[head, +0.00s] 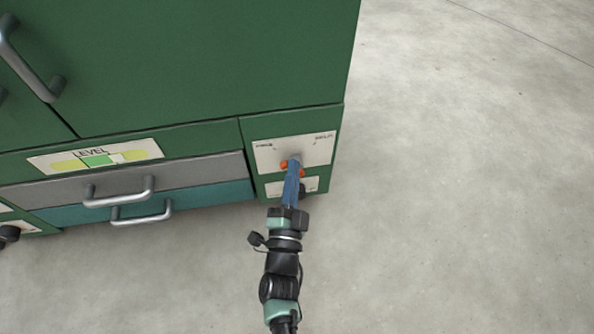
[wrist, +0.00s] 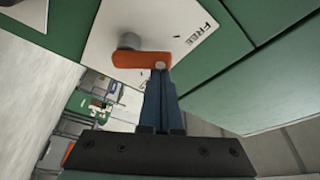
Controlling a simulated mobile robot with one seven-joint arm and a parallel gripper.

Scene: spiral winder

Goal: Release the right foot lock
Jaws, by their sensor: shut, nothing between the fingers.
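The right foot lock is an orange lever (wrist: 140,60) with a grey round hub (wrist: 130,41), on a white plate (head: 292,150) at the cabinet's lower right corner. In the head view, bits of the orange lever (head: 284,164) show on both sides of my fingertips. My gripper (head: 293,168) is shut and empty, its blue fingers reaching the lever. In the wrist view, my gripper (wrist: 160,78) has its tips at the lever's right end, on the side of the FREE label (wrist: 202,34). I cannot tell whether they touch. My fingers partly hide the lever.
The green cabinet (head: 200,60) fills the upper left. A grey drawer (head: 55,195) and a teal drawer (head: 215,195) with bar handles lie left of the plate, below a LEVEL gauge (head: 96,158). The concrete floor (head: 460,180) to the right is clear.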

